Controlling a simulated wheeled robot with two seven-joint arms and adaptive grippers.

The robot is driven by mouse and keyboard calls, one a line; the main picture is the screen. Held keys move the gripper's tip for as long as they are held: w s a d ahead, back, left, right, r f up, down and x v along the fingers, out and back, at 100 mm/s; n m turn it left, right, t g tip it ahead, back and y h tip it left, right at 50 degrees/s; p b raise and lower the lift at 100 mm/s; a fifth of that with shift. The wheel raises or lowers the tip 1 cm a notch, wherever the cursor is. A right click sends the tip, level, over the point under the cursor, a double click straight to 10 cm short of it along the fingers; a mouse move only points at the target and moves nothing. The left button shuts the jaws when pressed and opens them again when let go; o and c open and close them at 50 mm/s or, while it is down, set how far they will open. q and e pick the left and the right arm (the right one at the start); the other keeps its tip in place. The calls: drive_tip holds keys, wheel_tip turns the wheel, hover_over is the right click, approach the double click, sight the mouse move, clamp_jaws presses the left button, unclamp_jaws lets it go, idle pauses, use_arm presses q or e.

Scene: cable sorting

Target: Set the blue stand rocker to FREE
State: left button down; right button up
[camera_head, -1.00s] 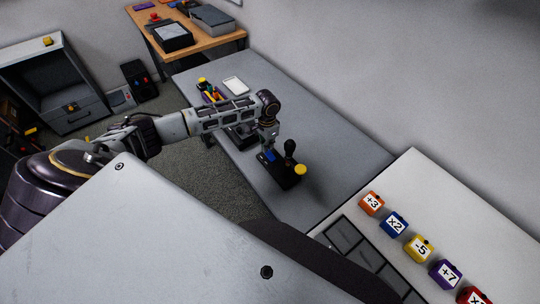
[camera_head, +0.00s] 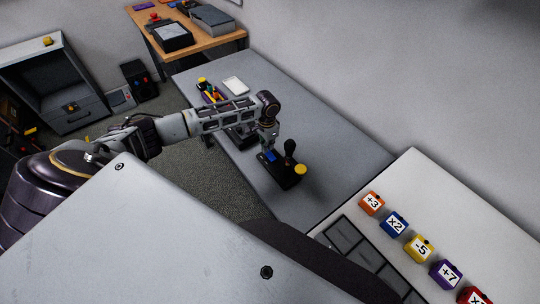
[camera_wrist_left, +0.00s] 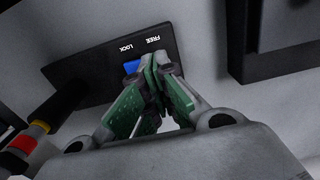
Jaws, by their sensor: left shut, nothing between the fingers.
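The blue rocker (camera_wrist_left: 131,67) sits on a dark stand (camera_wrist_left: 100,68) with the printed words FREE and LOCK, upside down in the left wrist view. In the head view the blue rocker (camera_head: 270,156) shows at the left end of the stand (camera_head: 290,182), which also carries a black knob lever and a yellow button. My left gripper (camera_wrist_left: 158,65) is shut and empty, its fingertips beside the blue rocker near the FREE word and hiding part of it. I cannot tell whether they touch it. The left gripper also shows in the head view (camera_head: 266,148). The rocker's tilt is unclear.
The stand is on a grey table (camera_head: 300,125). A white card-like item (camera_head: 235,86) and a holder with coloured tools (camera_head: 212,92) are at its far end. A pale table (camera_head: 440,205) with several numbered blocks is at right.

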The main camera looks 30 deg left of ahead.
use_arm(q)
drive_tip(key=shift+f, duration=1)
idle(1.2)
drive_tip(key=shift+r+p, duration=3.6)
drive_tip(key=shift+p, duration=0.3)
drive_tip(key=shift+f, duration=0.1)
